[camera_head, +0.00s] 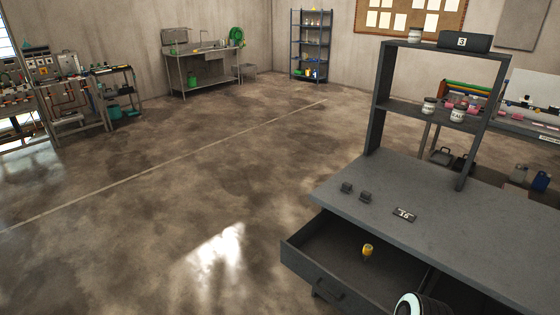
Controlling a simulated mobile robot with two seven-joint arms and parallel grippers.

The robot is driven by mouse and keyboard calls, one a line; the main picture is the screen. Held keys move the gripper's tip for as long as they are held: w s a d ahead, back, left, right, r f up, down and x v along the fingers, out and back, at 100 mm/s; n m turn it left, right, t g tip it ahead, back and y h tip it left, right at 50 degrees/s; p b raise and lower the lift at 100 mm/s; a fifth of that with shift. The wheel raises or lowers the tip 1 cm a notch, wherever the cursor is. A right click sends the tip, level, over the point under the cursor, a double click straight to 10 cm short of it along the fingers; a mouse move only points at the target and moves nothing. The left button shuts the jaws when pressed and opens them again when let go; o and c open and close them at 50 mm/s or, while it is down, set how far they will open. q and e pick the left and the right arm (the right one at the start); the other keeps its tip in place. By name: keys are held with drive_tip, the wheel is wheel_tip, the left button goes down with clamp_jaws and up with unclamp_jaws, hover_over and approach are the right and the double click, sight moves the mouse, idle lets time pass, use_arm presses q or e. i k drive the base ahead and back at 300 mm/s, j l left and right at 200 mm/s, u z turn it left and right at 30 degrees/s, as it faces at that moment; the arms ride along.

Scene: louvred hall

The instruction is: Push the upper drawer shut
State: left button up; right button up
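A dark grey desk (460,225) stands at the right. Directly under its top, a drawer (305,268) is pulled out toward the lower left. Its front panel carries a dark bar handle (328,290). A small yellow object (367,250) is inside the open drawer. The lower part of the drawer front is cut off by the bottom edge of the picture, and I cannot see any drawer below it. Neither of my grippers is in view. A rounded white and black part, apparently of my arm, shows at the bottom edge, in front of the desk.
A shelf unit (379,95) on the desk holds jars (457,114) and a dark box marked 3 (465,42). Two small dark blocks (365,197) and a label marked 16 (404,214) lie on the desktop. The floor (180,230) left of the drawer is clear.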

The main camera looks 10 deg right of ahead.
sight(327, 253)
drive_tip(key=i+z, duration=0.5)
drive_tip(key=z, duration=1.1)
drive_tip(key=k+j, duration=0.05)
